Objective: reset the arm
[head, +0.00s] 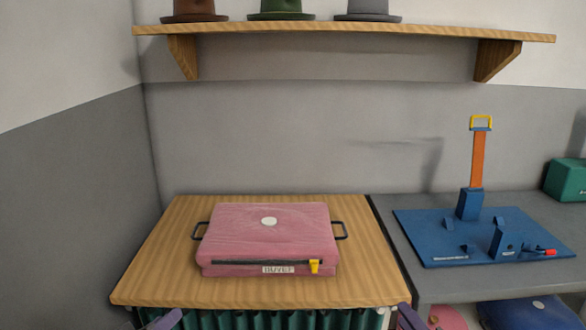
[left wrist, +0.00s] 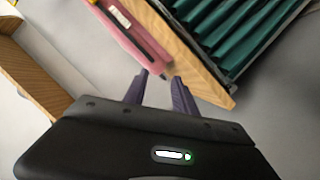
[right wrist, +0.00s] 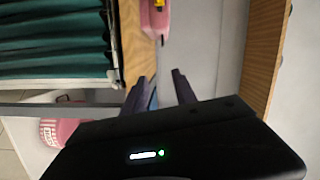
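My left gripper (left wrist: 160,77) shows in the left wrist view with its two dark fingers apart and nothing between them. My right gripper (right wrist: 160,77) shows in the right wrist view, also with fingers apart and empty. In the head view, only small purple-grey parts of the left gripper (head: 165,319) and right gripper (head: 409,315) show at the bottom edge, in front of the wooden table. Neither is seen touching anything.
A closed pink case (head: 240,240) with black side handles and a yellow latch lies on the wooden table (head: 150,285). A blue board (head: 430,245) with an orange upright strap lies on the grey counter (head: 385,215). A wooden shelf (head: 430,32) holds hats above. Green pleated cloth (head: 240,320) hangs below the table.

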